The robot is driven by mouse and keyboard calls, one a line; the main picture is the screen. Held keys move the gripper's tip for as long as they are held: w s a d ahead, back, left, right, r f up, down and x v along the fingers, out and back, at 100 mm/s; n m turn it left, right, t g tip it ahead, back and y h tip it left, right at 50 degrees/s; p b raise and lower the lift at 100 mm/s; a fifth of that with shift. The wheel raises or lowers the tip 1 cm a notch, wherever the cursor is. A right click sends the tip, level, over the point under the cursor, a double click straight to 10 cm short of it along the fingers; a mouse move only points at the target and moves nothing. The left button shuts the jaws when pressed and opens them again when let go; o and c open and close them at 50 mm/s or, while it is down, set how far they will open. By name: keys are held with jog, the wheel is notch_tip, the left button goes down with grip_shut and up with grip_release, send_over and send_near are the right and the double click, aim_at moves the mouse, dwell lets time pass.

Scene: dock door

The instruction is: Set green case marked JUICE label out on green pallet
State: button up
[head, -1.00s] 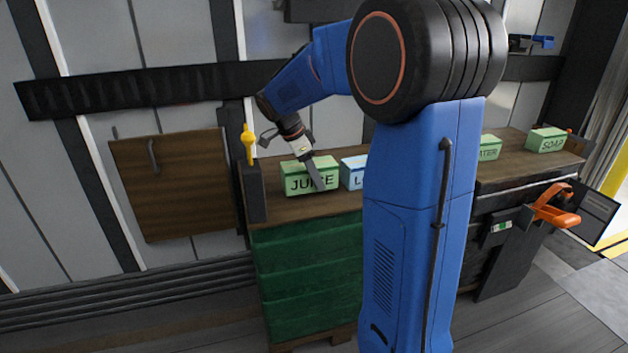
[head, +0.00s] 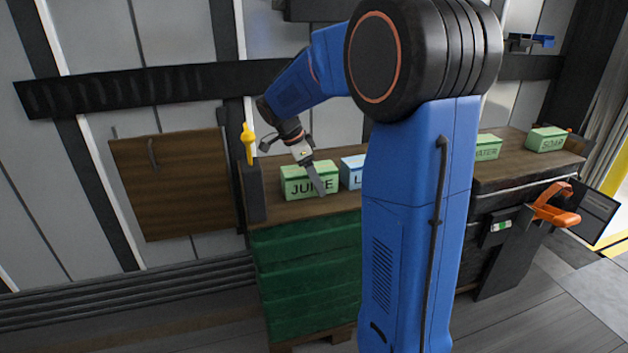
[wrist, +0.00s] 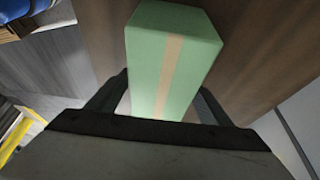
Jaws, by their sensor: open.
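The green case marked JUICE (head: 297,184) stands upright on a brown wooden top, its label facing me in the head view. In the wrist view the green case (wrist: 172,50) shows its tan tape strip and lies between the two dark fingers. My gripper (head: 318,180) is at the case, one finger in front of its labelled face; it is open. In the wrist view the gripper (wrist: 160,100) has a finger on each side of the case's near end. The green stack (head: 305,275) below the wooden top has a pallet-like base; I cannot tell whether it is the green pallet.
A light blue case (head: 352,171) stands just right of the JUICE case. Green cases marked WATER (head: 488,147) and SOAP (head: 546,139) stand farther right. A yellow-topped post (head: 249,145) rises at the left. An orange clamp-like part (head: 555,205) sticks out at right.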

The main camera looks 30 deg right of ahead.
jog(key=v, duration=1.1)
jog(key=shift+w+a+r, duration=0.1)
jog(key=shift+a+r, duration=0.15)
jog(key=shift+r, duration=0.1)
jog(key=shift+s+a+r, duration=0.1)
jog(key=shift+s, duration=0.1)
jog(key=s+a+f+n+t+y, duration=0.1)
jog(key=s+a+f+n+t, duration=0.1)
jog(key=s+n, duration=0.5)
jog(key=s+a+f+n+t+y, duration=0.1)
jog(key=s+a+f+n, duration=0.4)
jog(key=s, duration=0.8)
jog(key=s+a+f+n+t+y, duration=0.2)
jog(key=s+a+f+n+t, duration=0.1)
jog(key=s+n, duration=0.6)
jog(key=shift+s+a+f, duration=0.45)
jog(key=shift+a+f, duration=0.15)
jog(key=shift+a, duration=0.35)
